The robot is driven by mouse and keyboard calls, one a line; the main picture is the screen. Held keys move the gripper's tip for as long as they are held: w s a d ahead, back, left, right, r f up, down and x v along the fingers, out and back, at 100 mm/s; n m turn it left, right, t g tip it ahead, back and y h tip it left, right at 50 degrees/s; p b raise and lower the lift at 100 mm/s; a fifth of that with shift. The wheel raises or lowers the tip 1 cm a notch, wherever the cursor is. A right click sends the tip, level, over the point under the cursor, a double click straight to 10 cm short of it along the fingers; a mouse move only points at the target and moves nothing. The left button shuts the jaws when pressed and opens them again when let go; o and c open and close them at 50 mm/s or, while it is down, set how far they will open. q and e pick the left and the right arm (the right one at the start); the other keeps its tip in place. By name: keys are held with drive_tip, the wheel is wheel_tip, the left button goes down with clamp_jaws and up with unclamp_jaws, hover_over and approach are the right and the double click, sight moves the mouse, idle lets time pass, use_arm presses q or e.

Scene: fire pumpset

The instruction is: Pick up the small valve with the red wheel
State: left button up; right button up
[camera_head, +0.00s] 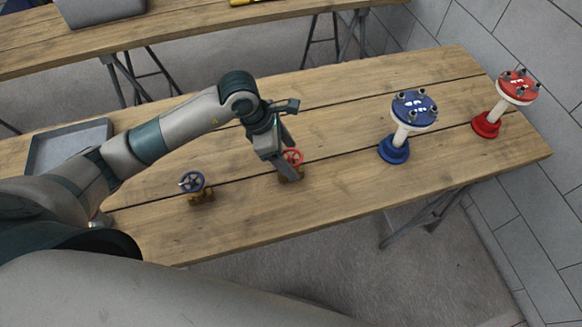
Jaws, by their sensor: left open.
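The small valve with the red wheel (292,157) stands on the wooden table, its brass body partly hidden behind my gripper. My left gripper (289,164) is open and points down at this valve, with its fingers beside the red wheel. I cannot tell whether the fingers touch it. A similar small valve with a blue wheel (192,182) stands to the left on the same table. My right gripper is not in view.
A blue flanged pipe piece (395,150) and a red one (487,126) stand at the table's right. A grey tray (68,132) lies at the left behind my arm. The wooden table (340,186) is clear between the red-wheel valve and the blue piece. Another table stands behind.

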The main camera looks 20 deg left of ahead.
use_arm(q)
drive_tip(key=shift+x, duration=0.8)
drive_tip(key=shift+c, duration=0.6)
clamp_jaws()
drive_tip(key=shift+r, duration=0.25)
drive_tip(key=shift+w+r+b, duration=0.1)
drive_tip(key=shift+r+b, duration=0.35)
drive_tip(key=shift+r, duration=0.15)
wheel_tip(320, 180, up, 2)
drive_tip(key=shift+r+b, duration=0.1)
drive_tip(key=shift+b, duration=0.45)
drive_tip(key=s+d+r+b, duration=0.3)
drive_tip(key=d+r, duration=0.4)
drive_tip(key=d, duration=0.3)
drive_tip(key=shift+s+d+b, duration=0.35)
drive_tip(key=shift+s, duration=0.5)
